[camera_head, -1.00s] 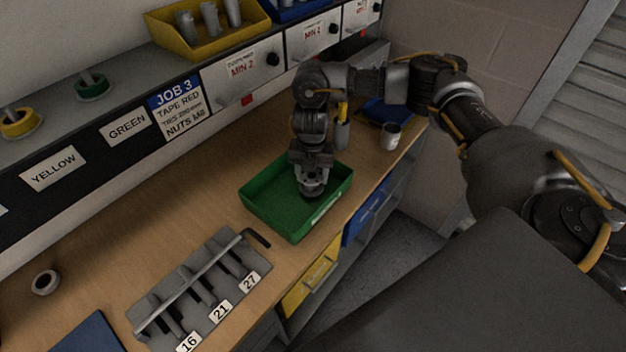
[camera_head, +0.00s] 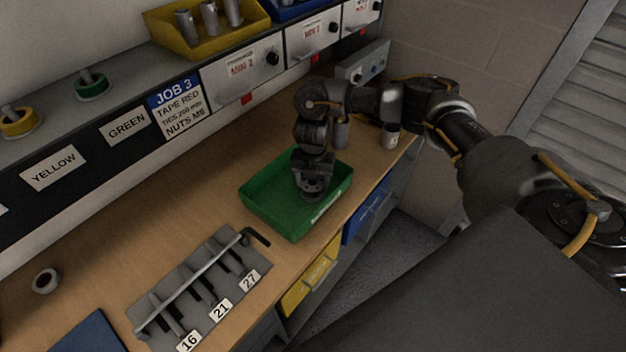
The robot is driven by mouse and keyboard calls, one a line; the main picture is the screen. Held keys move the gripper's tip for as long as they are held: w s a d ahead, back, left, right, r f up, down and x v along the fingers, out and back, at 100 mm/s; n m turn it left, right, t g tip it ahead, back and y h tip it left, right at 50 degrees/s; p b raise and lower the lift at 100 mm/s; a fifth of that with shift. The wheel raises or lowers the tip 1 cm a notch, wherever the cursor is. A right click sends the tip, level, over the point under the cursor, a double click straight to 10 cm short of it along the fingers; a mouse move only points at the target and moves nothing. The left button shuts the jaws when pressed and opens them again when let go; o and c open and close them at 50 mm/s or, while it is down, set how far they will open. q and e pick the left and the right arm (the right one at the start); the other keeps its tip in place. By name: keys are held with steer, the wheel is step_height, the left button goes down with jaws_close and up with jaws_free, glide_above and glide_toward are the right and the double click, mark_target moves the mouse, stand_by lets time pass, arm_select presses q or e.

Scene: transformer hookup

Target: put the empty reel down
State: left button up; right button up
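A small grey ring (camera_head: 46,281), which looks like an empty reel, lies on the bench at the lower left, apart from any gripper. My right gripper (camera_head: 314,190) points down into the green tray (camera_head: 268,210), over its right half. Its fingertips are dark and small, so I cannot tell whether they are open or hold anything. The tray floor left of the gripper looks bare. The part under the gripper is hidden. My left gripper is not in view.
A grey tool rack (camera_head: 205,290) labelled 16, 21 and 27 stands in front of the tray, with a hex key on it. A cup (camera_head: 389,136) stands near the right arm. A blue mat (camera_head: 88,335) lies lower left. Yellow (camera_head: 20,122) and green tape reels (camera_head: 92,86) sit on the shelf.

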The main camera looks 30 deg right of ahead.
steer(key=o, duration=0.3)
steer(key=shift+w+r, duration=0.1)
steer(key=shift+r, duration=0.5)
step_height(320, 180, up, 11)
steer(key=shift+r, duration=0.15)
